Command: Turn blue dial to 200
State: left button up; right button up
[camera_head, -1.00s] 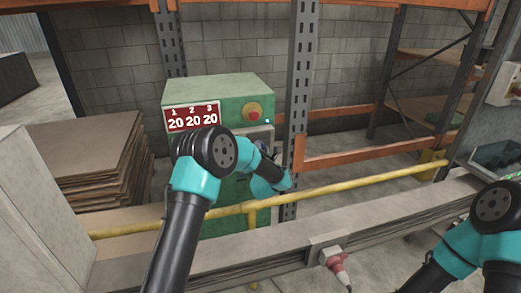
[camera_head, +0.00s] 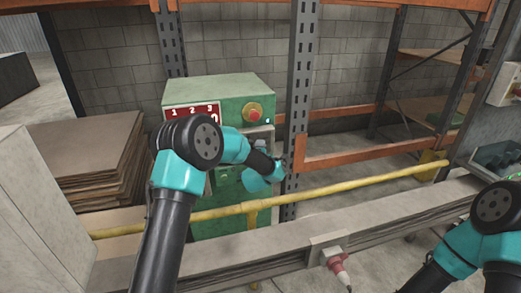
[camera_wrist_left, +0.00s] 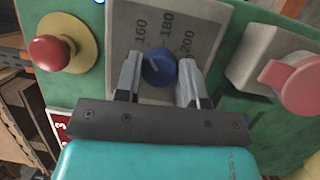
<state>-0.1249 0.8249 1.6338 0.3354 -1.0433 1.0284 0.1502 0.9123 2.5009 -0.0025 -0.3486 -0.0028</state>
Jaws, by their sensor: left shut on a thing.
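The blue dial (camera_wrist_left: 158,68) sits on a grey plate (camera_wrist_left: 170,20) marked 160, 180 and 200 in the left wrist view. My left gripper (camera_wrist_left: 160,78) has one finger on each side of the dial and is shut on it. A light mark on the dial is partly visible, but its exact reading is hard to tell.
A red button (camera_wrist_left: 50,53) on a yellow base and a pink-red switch (camera_wrist_left: 295,82) flank the dial plate. A yellow rail (camera_head: 330,188) and a grey barrier (camera_head: 240,262) run in front of the machine. Stacked boards (camera_head: 95,150) stand at left.

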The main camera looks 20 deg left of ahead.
pick_arm(q)
jog(key=shift+r+m+g+y, duration=0.1)
jog(key=shift+m+g+y, duration=0.25)
jog(key=shift+m+g, duration=1.2)
jog(key=shift+r+m+g+y, duration=0.1)
jog(key=shift+m+g+y, duration=0.25)
jog(key=shift+m, duration=2.45)
jog(key=shift+r+m+g+y, duration=0.1)
jog(key=shift+m+g+y, duration=0.5)
jog(key=shift+m, duration=1.55)
jog(key=o, duration=0.9)
jog(key=shift+d+f, duration=0.1)
jog(key=r+v, duration=0.1)
jog(key=v, duration=1.6)
